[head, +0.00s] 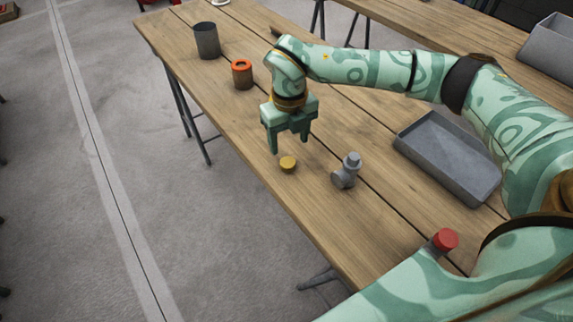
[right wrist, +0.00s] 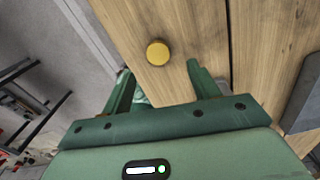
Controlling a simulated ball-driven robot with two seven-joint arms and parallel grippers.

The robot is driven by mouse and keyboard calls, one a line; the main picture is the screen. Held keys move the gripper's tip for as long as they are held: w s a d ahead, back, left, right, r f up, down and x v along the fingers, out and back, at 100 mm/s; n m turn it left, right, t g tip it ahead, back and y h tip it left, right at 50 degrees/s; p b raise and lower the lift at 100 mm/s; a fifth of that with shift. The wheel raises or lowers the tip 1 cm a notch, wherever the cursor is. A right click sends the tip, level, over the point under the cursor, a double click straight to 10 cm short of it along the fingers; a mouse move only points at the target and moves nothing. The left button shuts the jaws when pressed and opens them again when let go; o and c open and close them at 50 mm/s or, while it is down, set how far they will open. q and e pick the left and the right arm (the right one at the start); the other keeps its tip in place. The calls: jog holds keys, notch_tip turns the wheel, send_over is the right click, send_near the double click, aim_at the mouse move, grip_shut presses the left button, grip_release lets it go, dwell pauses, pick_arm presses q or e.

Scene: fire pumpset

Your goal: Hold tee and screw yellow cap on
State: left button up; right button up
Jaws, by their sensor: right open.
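The yellow cap (head: 288,164) lies on the wooden table near its front left edge. The grey tee (head: 345,175) stands on the table to the right of the cap, with one branch pointing up; nothing holds it. My right gripper (head: 288,145) is open and empty, pointing down above the cap. In the right wrist view the yellow cap (right wrist: 158,53) shows as a round disc just beyond the gap between the open fingertips (right wrist: 159,68), not gripped. My left gripper is out of view.
A grey tray (head: 445,160) sits right of the tee. An orange-topped cylinder (head: 242,75) and a dark grey cup (head: 207,42) stand farther back. A red-capped grey piece (head: 445,240) is near my arm at lower right. Table (head: 330,215) around the tee is clear.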

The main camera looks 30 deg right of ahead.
aim_at(288, 162)
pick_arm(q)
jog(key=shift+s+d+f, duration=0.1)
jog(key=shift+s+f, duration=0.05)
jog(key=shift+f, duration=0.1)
pick_arm(e)
jog(key=shift+f, duration=0.95)
notch_tip(288, 162, down, 5)
jog(key=b, duration=0.2)
jog(key=shift+a+f+b, duration=0.15)
jog(key=shift+f+b, duration=0.05)
jog(key=shift+b, duration=0.1)
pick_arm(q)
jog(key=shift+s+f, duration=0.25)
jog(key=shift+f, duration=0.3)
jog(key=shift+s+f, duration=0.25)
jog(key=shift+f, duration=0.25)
pick_arm(e)
jog(key=shift+r, duration=0.1)
jog(key=c, duration=1)
